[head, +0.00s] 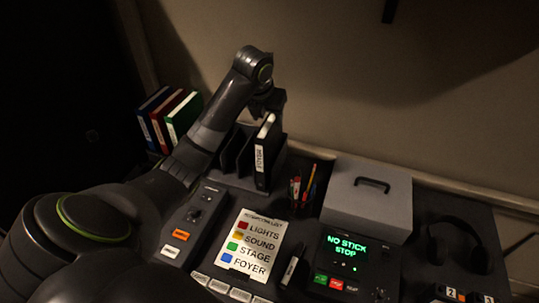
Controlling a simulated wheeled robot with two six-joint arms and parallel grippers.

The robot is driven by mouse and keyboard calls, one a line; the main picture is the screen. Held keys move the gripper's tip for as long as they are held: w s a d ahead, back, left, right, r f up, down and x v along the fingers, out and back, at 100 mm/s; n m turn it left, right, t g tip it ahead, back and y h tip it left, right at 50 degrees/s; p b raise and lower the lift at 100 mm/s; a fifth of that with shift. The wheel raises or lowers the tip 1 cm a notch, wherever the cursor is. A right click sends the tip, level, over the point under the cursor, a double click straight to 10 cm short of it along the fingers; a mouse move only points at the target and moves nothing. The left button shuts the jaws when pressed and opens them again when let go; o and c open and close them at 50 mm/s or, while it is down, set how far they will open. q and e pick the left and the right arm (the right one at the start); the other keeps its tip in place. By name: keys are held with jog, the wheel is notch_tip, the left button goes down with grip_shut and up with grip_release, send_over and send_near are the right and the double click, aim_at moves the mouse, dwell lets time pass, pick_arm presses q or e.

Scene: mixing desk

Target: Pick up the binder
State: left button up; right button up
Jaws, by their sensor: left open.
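A black binder (262,165) with a white spine label stands upright in a dark divided rack (235,155) at the back of the desk. The label's lettering is too small to read surely. My left gripper (268,112) is open at the binder's top edge, pointing down. I cannot tell whether its fingers touch the binder, as the wrist and dim light partly hide them. Blue (149,118), red (168,115) and green (184,114) binders stand together farther left. My right gripper is not in view.
Pens and pencils (303,188) stand just right of the rack. A grey box with a black handle (368,200) is farther right. A lit panel (345,255), a colour list card (253,245) and a control console (190,225) fill the front. Headphones (455,240) lie at the right.

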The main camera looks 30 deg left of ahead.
aim_at(269, 150)
pick_arm(q)
jog(key=shift+p+x, duration=0.4)
jog(key=shift+x, duration=1.1)
jog(key=shift+p+x, duration=0.45)
jog(key=shift+x, duration=1.75)
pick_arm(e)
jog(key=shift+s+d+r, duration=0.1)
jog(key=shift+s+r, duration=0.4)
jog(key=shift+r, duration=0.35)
pick_arm(q)
jog(key=shift+w+a+f, duration=0.1)
jog(key=shift+a+f, duration=0.05)
jog(key=shift+f, duration=0.05)
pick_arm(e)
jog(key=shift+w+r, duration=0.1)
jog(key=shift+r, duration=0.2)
pick_arm(q)
grip_shut()
jog(key=shift+r, duration=0.1)
